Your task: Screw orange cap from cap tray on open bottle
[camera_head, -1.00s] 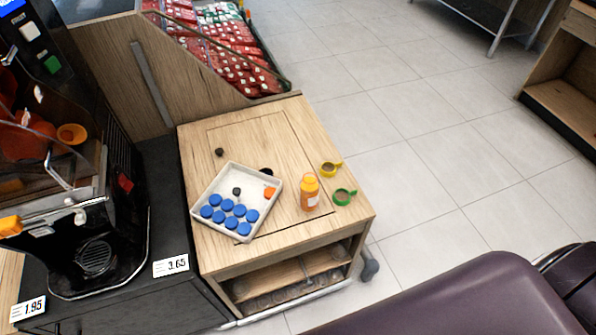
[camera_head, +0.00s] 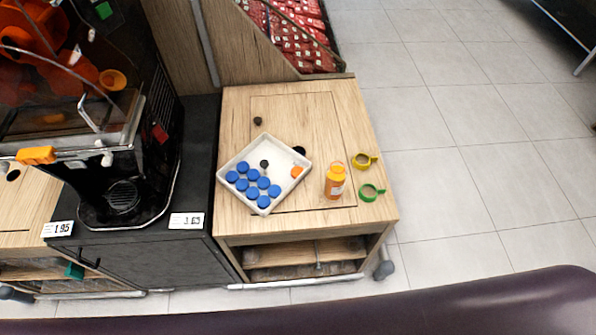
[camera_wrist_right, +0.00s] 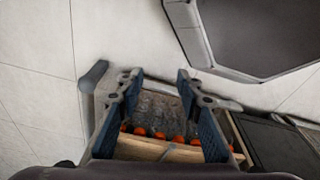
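The white cap tray (camera_head: 280,157) lies on a wooden cart top, turned at an angle. A single orange cap (camera_head: 296,172) is inside it near its right corner, beside several blue caps (camera_head: 254,175). No gripper shows in the head view. In the right wrist view my right gripper (camera_wrist_right: 158,78) has its two fingers spread apart with nothing held between them. My left gripper is not in view.
A small dark knob (camera_head: 257,121) is behind the tray. The juicer (camera_head: 125,150) stands left of the wooden cart (camera_head: 235,105).

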